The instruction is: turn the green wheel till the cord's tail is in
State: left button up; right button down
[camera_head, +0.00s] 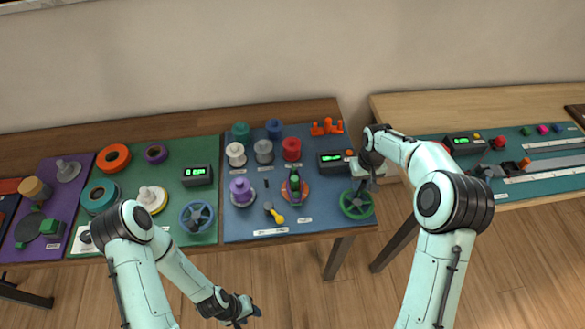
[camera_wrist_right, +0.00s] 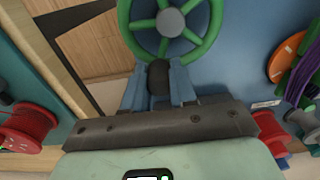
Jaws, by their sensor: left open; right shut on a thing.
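The green wheel (camera_head: 344,208) is at the right front corner of the blue mat; in the right wrist view its rim and spokes (camera_wrist_right: 216,20) fill the top. My right gripper (camera_head: 372,182) is shut on the wheel's dark knob (camera_wrist_right: 159,76), at the rim. A green and purple bundle, probably the cord (camera_head: 295,184), stands on an orange disc left of the wheel; it also shows in the right wrist view (camera_wrist_right: 308,68). I cannot make out the cord's tail. My left gripper (camera_head: 243,311) is open and empty, over the floor in front of the table.
A black box with a green display (camera_head: 332,161) stands behind the wheel. Several spools, such as a red one (camera_head: 291,149), stand at the mat's back. A yellow-handled tool (camera_head: 275,214) lies in front. A blue wheel (camera_head: 197,216) is on the green mat to the left.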

jog(key=c, duration=0.8)
grip_release()
jog(key=shift+r, duration=0.1)
pick_arm(q)
jog(key=shift+w+r+p, duration=0.55)
jog(key=shift+w+r, duration=0.15)
jog(key=shift+r, duration=0.05)
pick_arm(e)
notch_tip(320, 180, up, 13)
jog(key=shift+r, duration=0.1)
